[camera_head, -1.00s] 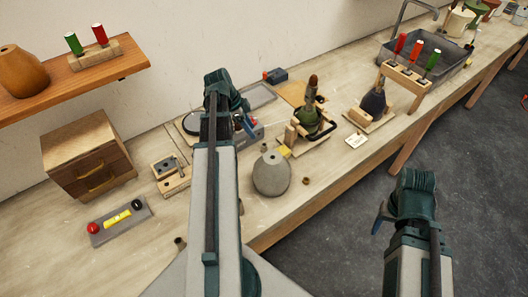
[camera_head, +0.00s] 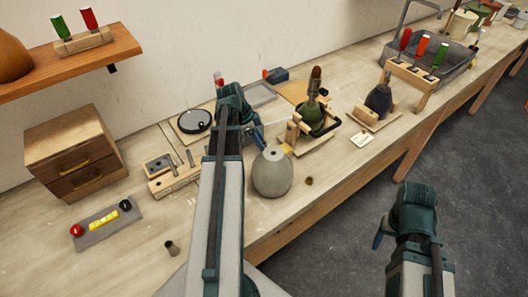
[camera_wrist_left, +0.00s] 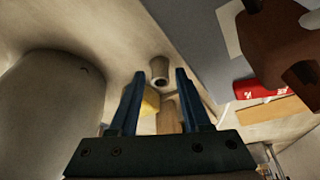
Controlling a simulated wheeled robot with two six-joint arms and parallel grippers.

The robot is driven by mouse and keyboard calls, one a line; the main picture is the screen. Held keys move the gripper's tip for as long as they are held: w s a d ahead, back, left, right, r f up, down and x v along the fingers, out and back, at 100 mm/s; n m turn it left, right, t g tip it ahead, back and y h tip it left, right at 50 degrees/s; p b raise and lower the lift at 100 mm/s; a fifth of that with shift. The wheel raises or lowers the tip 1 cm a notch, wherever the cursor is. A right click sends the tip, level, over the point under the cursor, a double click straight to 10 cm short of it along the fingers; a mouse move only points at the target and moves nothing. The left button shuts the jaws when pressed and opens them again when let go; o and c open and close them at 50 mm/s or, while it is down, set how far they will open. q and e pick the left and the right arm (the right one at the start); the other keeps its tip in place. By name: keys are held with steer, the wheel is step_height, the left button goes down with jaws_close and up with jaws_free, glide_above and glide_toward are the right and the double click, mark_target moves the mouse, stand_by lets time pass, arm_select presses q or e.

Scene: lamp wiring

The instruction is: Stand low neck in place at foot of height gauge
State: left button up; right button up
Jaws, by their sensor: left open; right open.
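My left gripper (camera_head: 257,138) is open, just behind the grey round vase-like body (camera_head: 272,174). In the left wrist view its fingers (camera_wrist_left: 160,80) are apart with a small brown hollow neck (camera_wrist_left: 159,70) ahead between the tips, not gripped. A yellow piece (camera_wrist_left: 150,103) and a wooden piece (camera_wrist_left: 168,117) lie near it. In the head view two short brown necks stand on the bench, one at the front left (camera_head: 171,247), one right of the vase (camera_head: 309,181). I cannot tell which fixture is the height gauge. My right gripper (camera_head: 378,239) is open, off the bench.
A wooden block with metal posts (camera_head: 172,175) stands left of my left arm, with a black disc (camera_head: 195,122) behind. A wooden clamp stand (camera_head: 312,130) holds a green bottle.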

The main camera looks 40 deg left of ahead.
arm_select(q)
steer(key=shift+w+d+f, duration=0.15)
steer(key=shift+f, duration=0.4)
steer(key=shift+r, duration=0.1)
arm_select(e)
steer(key=shift+f, duration=0.4)
arm_select(q)
jaws_close()
steer(key=shift+r, duration=0.1)
arm_select(e)
steer(key=shift+r, duration=0.1)
arm_select(q)
step_height(320, 180, up, 10)
steer(key=p, duration=1)
arm_select(e)
step_height(320, 180, up, 10)
